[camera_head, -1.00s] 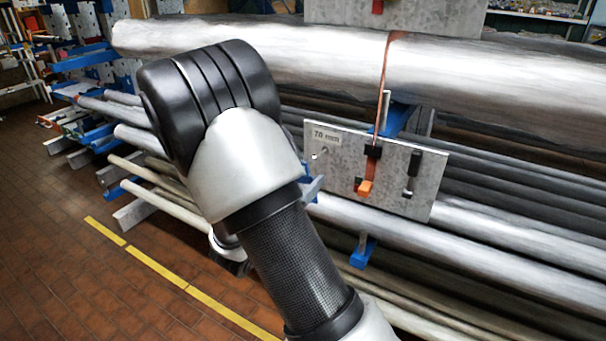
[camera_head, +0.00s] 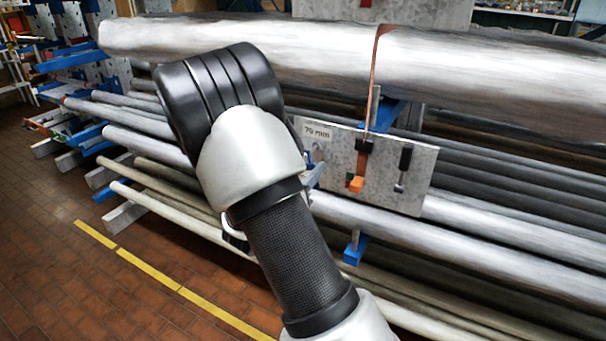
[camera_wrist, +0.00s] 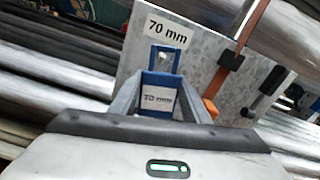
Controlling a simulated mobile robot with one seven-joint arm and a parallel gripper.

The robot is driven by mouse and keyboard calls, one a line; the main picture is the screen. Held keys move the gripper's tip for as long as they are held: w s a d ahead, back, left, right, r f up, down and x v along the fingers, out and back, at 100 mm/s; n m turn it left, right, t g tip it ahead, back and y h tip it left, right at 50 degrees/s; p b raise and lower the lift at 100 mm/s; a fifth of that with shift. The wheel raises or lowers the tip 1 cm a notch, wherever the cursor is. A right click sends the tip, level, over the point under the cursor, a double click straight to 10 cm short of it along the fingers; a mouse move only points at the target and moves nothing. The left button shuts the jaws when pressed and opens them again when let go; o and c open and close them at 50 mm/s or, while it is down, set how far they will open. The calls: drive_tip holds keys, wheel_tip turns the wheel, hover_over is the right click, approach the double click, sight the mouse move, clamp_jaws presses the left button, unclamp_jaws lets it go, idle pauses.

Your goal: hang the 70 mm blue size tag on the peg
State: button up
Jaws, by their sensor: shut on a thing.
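The blue size tag (camera_wrist: 180,62) is in my gripper (camera_wrist: 157,98), which is shut on it. The tag's white "70 mm" label faces the wrist camera, and its upper loop rises above the fingers. A metal peg (camera_wrist: 160,56) shows inside the loop's opening in the wrist view; I cannot tell whether it passes through. The peg stands on a grey metal plate (camera_wrist: 205,52), below a printed "70 mm" label (camera_wrist: 167,30). In the head view the plate (camera_head: 335,165) is right of my arm, which hides most of the gripper and tag.
An orange strap (camera_head: 372,85) runs down to a black-and-orange clip (camera_head: 356,183) on the plate. A black-handled piece (camera_head: 404,165) is further right. Long metal pipes (camera_head: 460,70) lie on the rack above and below. The tiled floor (camera_head: 60,280) is clear at left.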

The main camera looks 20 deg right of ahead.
drive_tip(key=shift+x, duration=1.3)
drive_tip(key=shift+w+d+f+b, duration=0.4)
drive_tip(key=shift+d+f+b, duration=0.05)
drive_tip(key=shift+f+b, duration=0.2)
drive_tip(key=o, duration=1.1)
drive_tip(key=shift+o, duration=0.2)
